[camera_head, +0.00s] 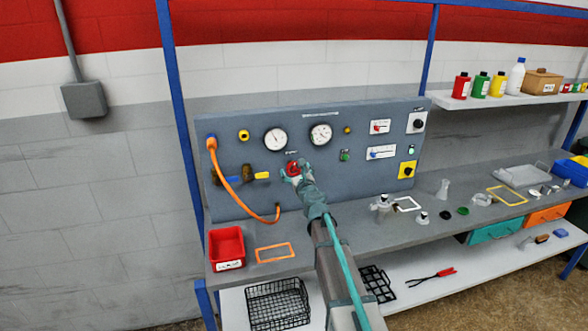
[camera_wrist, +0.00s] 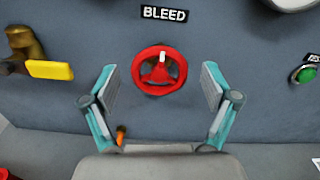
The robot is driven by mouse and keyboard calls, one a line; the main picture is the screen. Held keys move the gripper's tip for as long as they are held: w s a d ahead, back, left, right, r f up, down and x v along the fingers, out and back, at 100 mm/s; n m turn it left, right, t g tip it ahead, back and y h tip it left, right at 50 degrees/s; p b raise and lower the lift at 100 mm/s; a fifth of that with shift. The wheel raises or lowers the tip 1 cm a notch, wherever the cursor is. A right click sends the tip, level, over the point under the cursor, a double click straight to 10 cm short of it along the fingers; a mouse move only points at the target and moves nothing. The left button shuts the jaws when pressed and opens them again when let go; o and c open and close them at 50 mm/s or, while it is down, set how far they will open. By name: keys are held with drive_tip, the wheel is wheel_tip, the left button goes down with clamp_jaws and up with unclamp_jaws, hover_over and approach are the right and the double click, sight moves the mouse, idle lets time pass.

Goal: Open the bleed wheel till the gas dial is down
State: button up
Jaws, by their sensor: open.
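The bleed wheel (camera_wrist: 159,88) is a red handwheel under the BLEED label in the wrist view, with a white mark at its top. In the head view the wheel (camera_head: 292,168) is partly covered by my gripper. My gripper (camera_wrist: 160,82) is open, with one finger on each side of the wheel and a gap between fingers and rim; it also shows in the head view (camera_head: 292,176). Two round dials, a left dial (camera_head: 275,139) and a right dial (camera_head: 320,134), sit above the wheel. Their needles and lettering are too small to read, so which is the gas dial I cannot tell.
A yellow-handled valve (camera_wrist: 50,69) is left of the wheel and a green button (camera_wrist: 305,74) right. An orange hose (camera_head: 228,186) hangs at the panel's left. A red bin (camera_head: 227,243) and orange frame (camera_head: 275,252) lie on the bench below.

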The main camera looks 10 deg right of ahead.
drive_tip(key=shift+w+a, duration=0.1)
drive_tip(key=shift+w, duration=0.7)
drive_tip(key=shift+c, duration=0.2)
drive_tip(key=c, duration=1.1)
drive_tip(key=shift+c, duration=0.2)
